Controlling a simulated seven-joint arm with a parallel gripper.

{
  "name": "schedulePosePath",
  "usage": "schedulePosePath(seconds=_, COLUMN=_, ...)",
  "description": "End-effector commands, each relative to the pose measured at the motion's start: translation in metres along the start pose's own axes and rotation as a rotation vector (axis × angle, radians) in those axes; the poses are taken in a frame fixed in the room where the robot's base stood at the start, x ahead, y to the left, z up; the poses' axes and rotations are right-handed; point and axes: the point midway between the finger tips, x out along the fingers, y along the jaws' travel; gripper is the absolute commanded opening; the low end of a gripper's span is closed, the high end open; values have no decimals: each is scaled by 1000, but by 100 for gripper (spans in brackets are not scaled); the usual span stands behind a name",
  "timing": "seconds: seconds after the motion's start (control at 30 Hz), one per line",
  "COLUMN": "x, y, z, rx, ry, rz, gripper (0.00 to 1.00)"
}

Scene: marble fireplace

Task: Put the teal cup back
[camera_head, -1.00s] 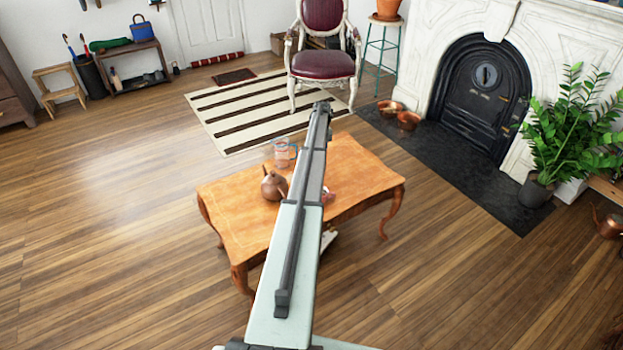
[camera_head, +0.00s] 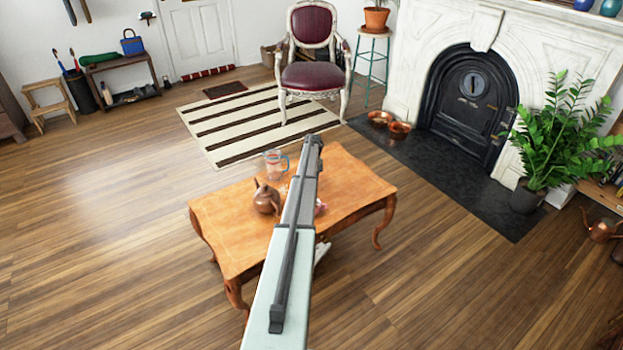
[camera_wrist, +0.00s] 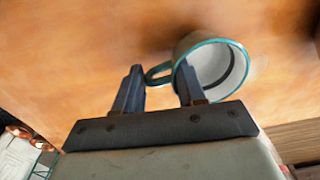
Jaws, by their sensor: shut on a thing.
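The teal cup (camera_wrist: 211,68) shows in the wrist view with a teal rim and a pale inside, its mouth turned toward the camera. My gripper (camera_wrist: 160,84) is shut on it: the handle lies between the fingers and one finger overlaps the cup's near rim. The orange-brown table top (camera_wrist: 70,50) fills the picture behind it; I cannot tell whether the cup touches it. In the head view my arm reaches over the wooden table (camera_head: 230,235) and hides the gripper and cup.
A brown teapot (camera_head: 266,198) and a clear jug (camera_head: 276,163) with a blue handle stand on the table, left of my arm. A small reddish thing (camera_head: 320,208) shows just right of my arm. The table's left part is bare. A red chair (camera_head: 311,60) stands beyond.

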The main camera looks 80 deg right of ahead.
Motion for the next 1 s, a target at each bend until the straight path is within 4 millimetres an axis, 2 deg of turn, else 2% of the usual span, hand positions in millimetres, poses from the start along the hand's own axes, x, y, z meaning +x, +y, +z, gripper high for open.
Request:
schedulePosePath(seconds=0.33, x=3, y=0, z=0, rx=0, ry=0, rz=0, gripper=3)
schedulePosePath(seconds=0.37, x=2, y=0, z=0, rx=0, ry=0, rz=0, gripper=43)
schedulePosePath(seconds=0.6, x=2, y=0, z=0, rx=0, ry=0, rz=0, gripper=65)
schedulePosePath(seconds=0.87, x=1, y=0, z=0, rx=0, ry=0, rz=0, gripper=65)
schedulePosePath(seconds=1.0, x=-8, y=0, z=0, rx=0, ry=1, rz=1, gripper=65)
